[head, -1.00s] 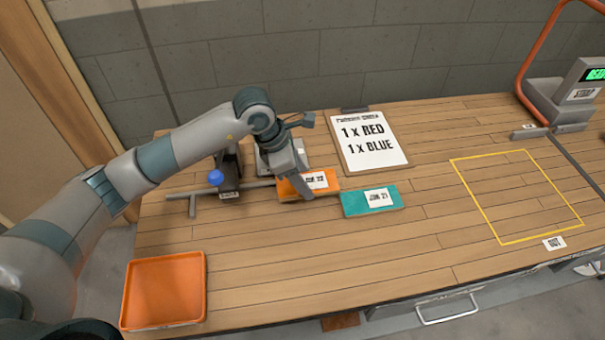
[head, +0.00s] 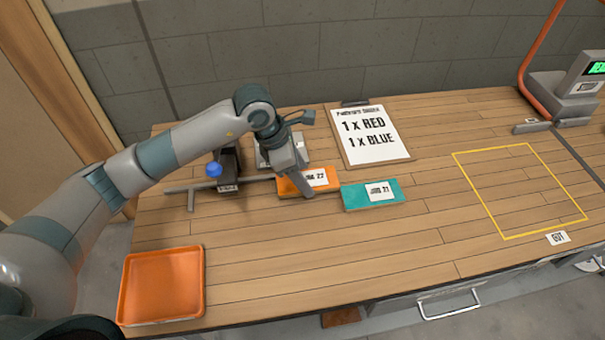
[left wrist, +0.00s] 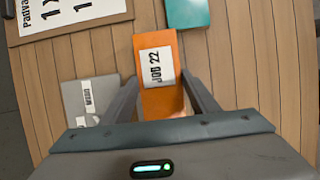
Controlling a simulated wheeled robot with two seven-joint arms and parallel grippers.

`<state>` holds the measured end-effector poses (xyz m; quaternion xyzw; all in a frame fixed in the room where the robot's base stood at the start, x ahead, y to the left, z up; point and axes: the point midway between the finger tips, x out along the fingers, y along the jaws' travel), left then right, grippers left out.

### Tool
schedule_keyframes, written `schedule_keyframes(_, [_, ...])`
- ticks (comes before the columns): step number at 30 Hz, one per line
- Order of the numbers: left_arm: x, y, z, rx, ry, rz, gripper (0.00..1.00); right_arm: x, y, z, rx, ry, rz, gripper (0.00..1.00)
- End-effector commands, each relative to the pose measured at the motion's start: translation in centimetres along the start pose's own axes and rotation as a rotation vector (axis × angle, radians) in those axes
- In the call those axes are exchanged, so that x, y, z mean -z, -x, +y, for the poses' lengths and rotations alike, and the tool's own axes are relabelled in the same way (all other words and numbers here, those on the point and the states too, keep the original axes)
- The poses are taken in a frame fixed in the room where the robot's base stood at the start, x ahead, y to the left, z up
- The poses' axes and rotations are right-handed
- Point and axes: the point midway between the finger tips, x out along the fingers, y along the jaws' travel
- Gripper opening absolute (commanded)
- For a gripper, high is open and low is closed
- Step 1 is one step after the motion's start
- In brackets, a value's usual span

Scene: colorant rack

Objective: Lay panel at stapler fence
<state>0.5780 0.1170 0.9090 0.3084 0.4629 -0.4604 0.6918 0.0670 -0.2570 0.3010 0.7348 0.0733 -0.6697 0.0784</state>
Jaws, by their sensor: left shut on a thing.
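An orange panel (head: 290,184) with a white JOB 22 label lies at the right end of the grey fence bar, under my left gripper (head: 308,190). In the left wrist view the orange panel (left wrist: 158,100) sits between the two fingers of my left gripper (left wrist: 160,92), which is shut on it. The stapler (head: 225,168), dark with a blue knob, stands at the fence (head: 177,190) to the left. A teal panel (head: 360,203) with a JOB 21 label lies just right of the orange one; its edge shows in the left wrist view (left wrist: 187,13). My right gripper is not in view.
A clipboard (head: 348,157) reading 1 x RED, 1 x BLUE lies behind the panels. A grey plate (left wrist: 80,98) lies beside the gripper. An empty orange tray (head: 160,250) is at front left. A yellow outline (head: 517,237) marks bare table at right.

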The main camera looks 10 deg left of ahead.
Motion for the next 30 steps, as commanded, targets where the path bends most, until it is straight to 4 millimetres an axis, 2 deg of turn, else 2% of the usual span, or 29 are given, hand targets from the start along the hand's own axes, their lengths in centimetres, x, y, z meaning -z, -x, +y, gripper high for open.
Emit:
schedule_keyframes(1, [0.0, 0.1, 0.0, -0.001, 0.0, -0.001, 0.3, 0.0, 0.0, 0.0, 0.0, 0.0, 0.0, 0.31])
schedule_keyframes(2, [0.0, 0.1, 0.0, 0.0, 0.0, 0.0, 0.57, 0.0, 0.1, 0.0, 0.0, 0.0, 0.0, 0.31])
schedule_keyframes(4, [0.0, 0.1, 0.0, 0.0, 0.0, 0.0, 0.73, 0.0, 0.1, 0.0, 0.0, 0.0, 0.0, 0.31])
schedule_keyframes(17, [-0.1, 0.3, 0.0, -0.001, 0.0, 0.0, 0.73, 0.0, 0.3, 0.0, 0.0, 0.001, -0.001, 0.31])
schedule_keyframes(25, [-0.7, 1.7, 0.0, 0.0, 0.0, 0.0, 0.73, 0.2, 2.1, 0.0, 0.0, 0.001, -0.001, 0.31])
schedule_keyframes(27, [-0.4, 2.3, 0.2, -0.004, -0.001, -0.003, 0.73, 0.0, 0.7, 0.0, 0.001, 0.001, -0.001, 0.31])
schedule_keyframes(30, [-0.4, 4.2, 0.2, -0.005, -0.002, -0.003, 0.73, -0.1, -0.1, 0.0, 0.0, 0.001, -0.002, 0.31])
